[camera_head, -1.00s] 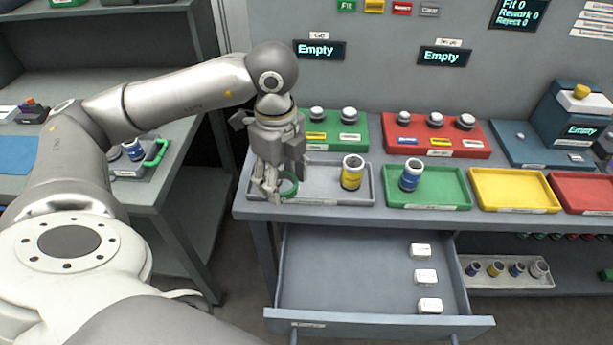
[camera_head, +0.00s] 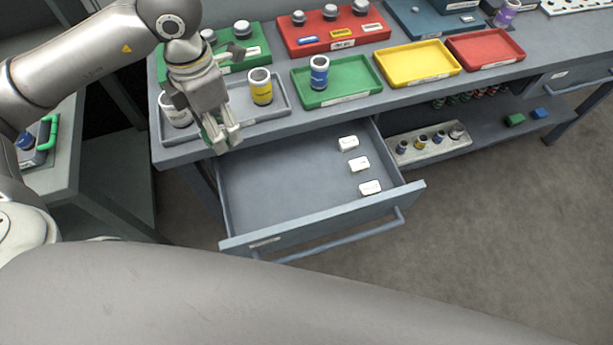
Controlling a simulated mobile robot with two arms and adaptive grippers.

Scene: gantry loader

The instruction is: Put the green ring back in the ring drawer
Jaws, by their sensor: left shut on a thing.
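My left gripper (camera_head: 222,140) is shut on the green ring (camera_head: 211,129), which shows only partly between and behind the fingers. It holds the ring above the bench's front edge, by the left end of the grey tray and above the back left of the open drawer. The drawer (camera_head: 270,178) is pulled out below the bench. Its left part is bare, and three white boxes (camera_head: 359,163) lie in a row along its right side. The drawer's label is too small to read. My right gripper is not in view.
The grey tray (camera_head: 272,112) holds a yellow-banded cylinder (camera_head: 261,87) and a whitish cylinder (camera_head: 175,110). A green tray (camera_head: 345,92) holds a blue cylinder (camera_head: 319,72). Yellow (camera_head: 418,65) and red (camera_head: 486,50) trays stand to the right. A drawer handle (camera_head: 345,236) juts out in front.

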